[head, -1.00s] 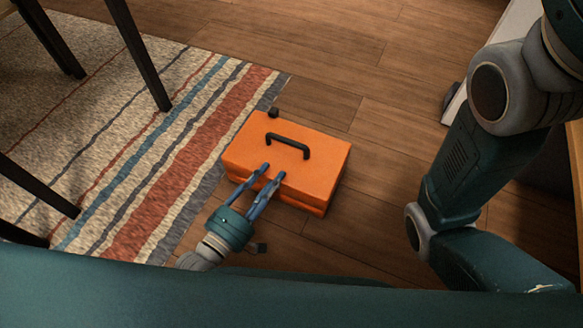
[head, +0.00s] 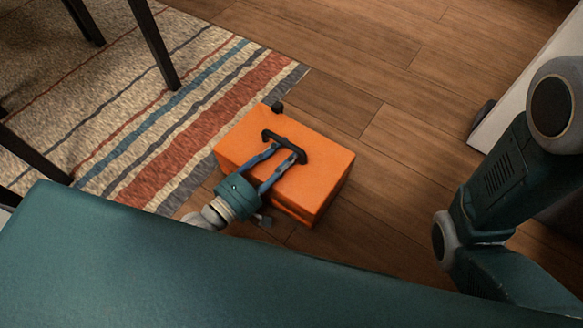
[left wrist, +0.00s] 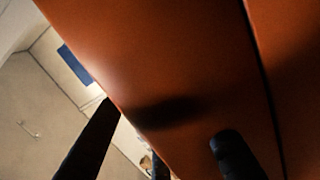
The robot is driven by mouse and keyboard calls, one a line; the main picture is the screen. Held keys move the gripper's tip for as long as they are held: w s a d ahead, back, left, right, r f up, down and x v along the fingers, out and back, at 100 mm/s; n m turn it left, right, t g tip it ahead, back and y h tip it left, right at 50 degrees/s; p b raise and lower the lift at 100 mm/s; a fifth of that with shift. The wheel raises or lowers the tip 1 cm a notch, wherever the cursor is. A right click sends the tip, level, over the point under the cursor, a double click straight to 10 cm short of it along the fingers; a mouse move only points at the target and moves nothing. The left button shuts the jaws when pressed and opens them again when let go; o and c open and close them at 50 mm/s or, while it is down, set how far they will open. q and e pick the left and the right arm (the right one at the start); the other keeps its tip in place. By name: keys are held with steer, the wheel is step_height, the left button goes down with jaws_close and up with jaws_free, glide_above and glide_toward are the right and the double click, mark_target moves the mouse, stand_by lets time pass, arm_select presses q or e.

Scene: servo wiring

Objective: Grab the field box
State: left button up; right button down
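The field box (head: 325,168) is an orange case on the wooden floor, with a dark handle (head: 290,143) on its lid. My left gripper (head: 284,154) reaches over the lid from the near side. Its two blue fingers are apart, with their tips at the handle in the head view; I cannot tell whether they touch it. In the left wrist view the box's orange surface (left wrist: 190,60) fills most of the picture, with the dark, spread fingers in front of it. My right gripper is not in view; only my right arm shows.
A striped rug (head: 110,110) lies left of the box, its edge close to the box. Dark furniture legs (head: 153,45) stand on the rug. A white piece of furniture (head: 520,85) stands at the right. The wooden floor behind the box is clear.

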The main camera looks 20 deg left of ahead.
arm_select(q)
steer(key=shift+a, duration=0.1)
jaws_close()
steer(key=shift+r, duration=0.3)
steer(key=shift+r, duration=0.1)
